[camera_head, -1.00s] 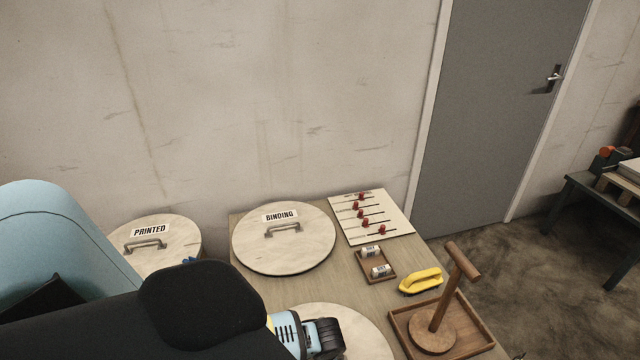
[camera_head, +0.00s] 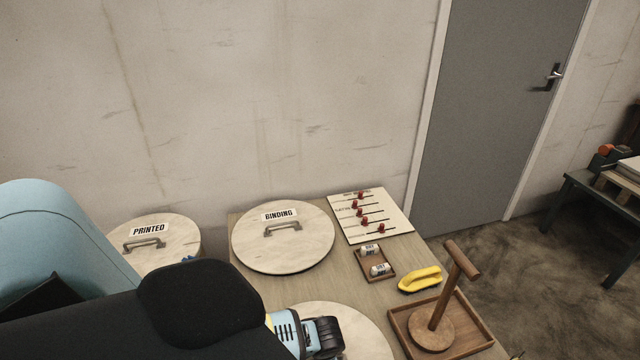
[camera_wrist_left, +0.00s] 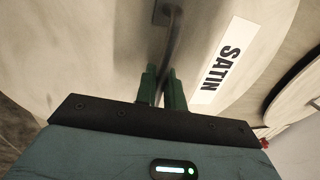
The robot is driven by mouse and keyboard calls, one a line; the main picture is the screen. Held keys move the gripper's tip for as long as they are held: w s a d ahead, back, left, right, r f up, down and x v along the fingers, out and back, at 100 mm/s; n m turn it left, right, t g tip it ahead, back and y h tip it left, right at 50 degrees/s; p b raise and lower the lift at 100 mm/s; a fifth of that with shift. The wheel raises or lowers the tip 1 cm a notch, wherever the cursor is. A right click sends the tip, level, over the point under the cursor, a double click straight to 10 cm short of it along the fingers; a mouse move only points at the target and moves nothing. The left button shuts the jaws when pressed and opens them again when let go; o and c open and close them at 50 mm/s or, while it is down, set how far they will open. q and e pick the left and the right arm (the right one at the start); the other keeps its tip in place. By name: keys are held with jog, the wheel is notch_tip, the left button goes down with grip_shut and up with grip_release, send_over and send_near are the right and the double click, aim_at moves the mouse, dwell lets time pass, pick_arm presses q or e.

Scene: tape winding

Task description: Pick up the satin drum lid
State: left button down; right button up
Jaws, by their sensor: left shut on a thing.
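The satin drum lid (camera_wrist_left: 110,50) fills much of the left wrist view, pale and round, with a black-on-white SATIN label (camera_wrist_left: 222,62). Its metal handle (camera_wrist_left: 174,38) runs between the green fingers of my left gripper (camera_wrist_left: 163,88), which is shut on it. In the head view a pale lid (camera_head: 345,318) shows at the bottom, partly hidden by my left arm and wrist, with its label out of sight. I cannot tell whether the lid is lifted or still resting. My right gripper is not in view.
The BINDING lid (camera_head: 300,250) and PRINTED lid (camera_head: 180,250) lie behind.

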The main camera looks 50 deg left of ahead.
pick_arm(q)
jog(key=shift+r, duration=0.55)
notch_tip(320, 180, up, 8)
jog(key=shift+w+p, duration=0.15)
jog(key=shift+p, duration=1)
jog(key=shift+r, duration=0.55)
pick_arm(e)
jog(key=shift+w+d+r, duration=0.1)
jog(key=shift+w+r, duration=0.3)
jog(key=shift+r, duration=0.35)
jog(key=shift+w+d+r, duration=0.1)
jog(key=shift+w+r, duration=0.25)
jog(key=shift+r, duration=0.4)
